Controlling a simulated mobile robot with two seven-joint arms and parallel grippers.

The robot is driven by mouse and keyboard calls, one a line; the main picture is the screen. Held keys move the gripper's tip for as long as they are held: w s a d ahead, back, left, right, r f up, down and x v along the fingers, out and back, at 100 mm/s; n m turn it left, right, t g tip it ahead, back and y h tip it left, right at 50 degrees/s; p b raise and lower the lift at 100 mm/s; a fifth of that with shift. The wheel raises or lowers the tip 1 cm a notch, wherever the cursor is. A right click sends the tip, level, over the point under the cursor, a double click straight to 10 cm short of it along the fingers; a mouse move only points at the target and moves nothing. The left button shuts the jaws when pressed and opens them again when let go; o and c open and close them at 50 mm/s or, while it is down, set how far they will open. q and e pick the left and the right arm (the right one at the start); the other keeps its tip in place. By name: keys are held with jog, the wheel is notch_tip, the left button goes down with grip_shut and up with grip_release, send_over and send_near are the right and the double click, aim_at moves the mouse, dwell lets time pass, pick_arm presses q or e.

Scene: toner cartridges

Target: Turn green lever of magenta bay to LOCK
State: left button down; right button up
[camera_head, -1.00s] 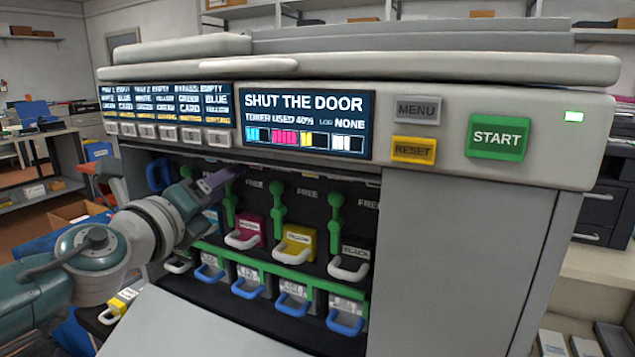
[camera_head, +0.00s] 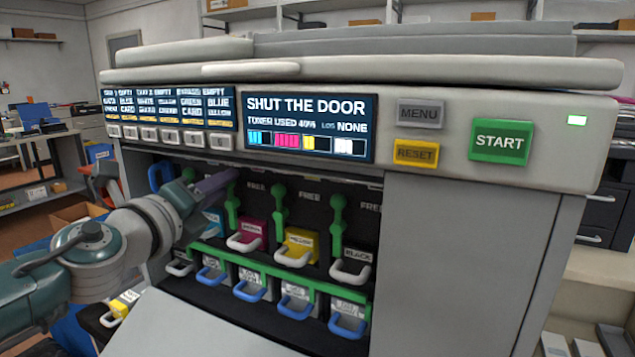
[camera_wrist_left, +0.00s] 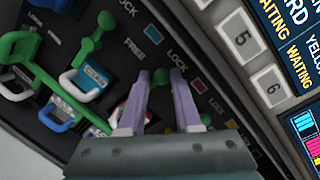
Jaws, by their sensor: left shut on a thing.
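The magenta cartridge (camera_head: 250,235) sits in its bay in the open printer front. Its green lever (camera_head: 232,208) stands roughly upright above it. My left gripper (camera_head: 230,177) reaches in from the left at the top of that lever. In the left wrist view the two purple fingers of my left gripper (camera_wrist_left: 162,90) stand either side of the lever's green knob (camera_wrist_left: 160,76) and are shut on it. A LOCK label and a magenta square (camera_wrist_left: 199,86) show right of the knob. The magenta cartridge is mostly hidden there. My right gripper is not in view.
The yellow cartridge (camera_head: 298,246) and black cartridge (camera_head: 353,263), with upright green levers, are to the right; the cyan cartridge (camera_wrist_left: 90,82) is to the left. The button panel (camera_head: 170,135) overhangs the bays. The open door (camera_head: 205,325) lies below. The screen (camera_head: 306,125) reads SHUT THE DOOR.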

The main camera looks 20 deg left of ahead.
pick_arm(q)
jog(key=shift+f+n, duration=0.2)
jog(key=shift+n, duration=0.3)
jog(key=c, duration=0.6)
grip_release()
jog(key=shift+d, duration=0.1)
jog(key=shift+o, duration=0.2)
jog(key=s+p, duration=0.1)
jog(key=s, duration=0.9)
jog(key=shift+d+r, duration=0.2)
jog(key=shift+d, duration=0.1)
